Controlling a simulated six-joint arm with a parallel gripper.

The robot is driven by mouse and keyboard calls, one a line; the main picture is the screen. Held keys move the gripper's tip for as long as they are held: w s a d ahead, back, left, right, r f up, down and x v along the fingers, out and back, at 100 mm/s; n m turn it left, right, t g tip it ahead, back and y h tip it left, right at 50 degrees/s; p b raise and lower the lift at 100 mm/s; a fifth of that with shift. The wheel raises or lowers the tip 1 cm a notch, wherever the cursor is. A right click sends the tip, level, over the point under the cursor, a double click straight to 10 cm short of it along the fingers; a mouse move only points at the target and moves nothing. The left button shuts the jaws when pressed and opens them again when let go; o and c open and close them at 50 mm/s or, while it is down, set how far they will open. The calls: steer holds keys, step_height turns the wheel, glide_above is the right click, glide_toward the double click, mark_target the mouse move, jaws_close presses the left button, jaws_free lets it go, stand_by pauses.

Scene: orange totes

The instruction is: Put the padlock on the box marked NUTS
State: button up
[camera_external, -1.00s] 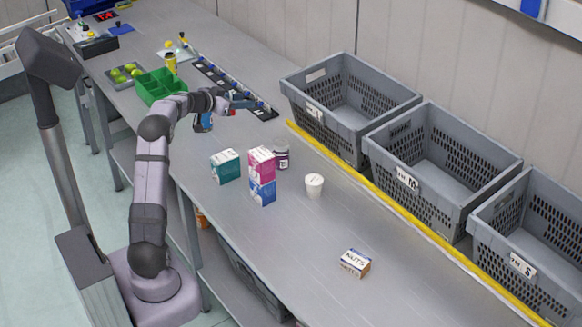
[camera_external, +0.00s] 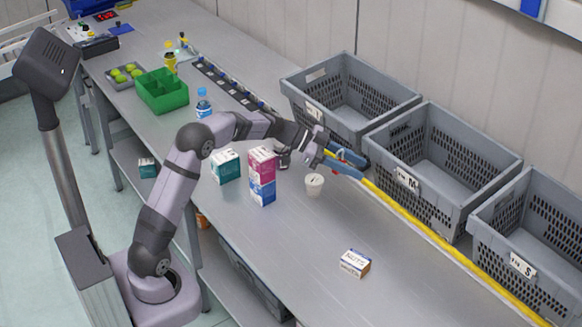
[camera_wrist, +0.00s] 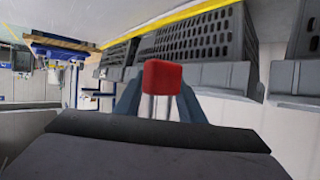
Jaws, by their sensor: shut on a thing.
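The padlock has a red body (camera_wrist: 162,77) and a pale metal shackle, and it shows between my fingers in the wrist view. My gripper (camera_wrist: 158,105) is shut on it. In the external view my gripper (camera_external: 350,163) is above the yellow strip in front of the tote at the back left, with a small bit of red between its fingers. The small box marked NUTS (camera_external: 355,264) lies on the bench toward the front right, well apart from my gripper. Its top is bare.
A white cup (camera_external: 314,184) stands just below my gripper. A pink carton stacked on a blue one (camera_external: 262,178), a teal box (camera_external: 225,166) and a dark jar (camera_external: 284,158) stand to the left. Grey totes (camera_external: 416,205) line the back right. The bench around the NUTS box is clear.

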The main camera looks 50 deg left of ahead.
steer(key=s+d+m+g+h, duration=0.25)
steer(key=s+d, duration=0.25)
steer(key=d, duration=0.5)
steer(key=s+d+m+g+h, duration=0.1)
steer(key=s+d+m+g, duration=0.3)
steer(key=d, duration=0.6)
steer(key=shift+n+t, duration=0.25)
steer(key=shift+n, duration=0.1)
steer(key=shift+s+a+f+p, duration=0.1)
steer(key=shift+f+p, duration=0.1)
steer(key=shift+f, duration=2.25)
steer(key=shift+s+a+f+p, duration=0.1)
steer(key=shift+f+p, duration=0.05)
steer(key=shift+f, duration=2.25)
steer(key=shift+s+a+f+p, duration=0.1)
steer(key=shift+f+p, duration=0.1)
steer(key=shift+f, duration=2.25)
steer(key=shift+f, duration=0.15)
steer(key=o, duration=1.1)
steer(key=shift+a+r, duration=0.15)
steer(key=shift+r, duration=0.05)
steer(key=b+v, duration=0.2)
steer(key=v, duration=0.9)
steer(key=shift+a+r, duration=0.2)
steer(key=shift+a, duration=0.1)
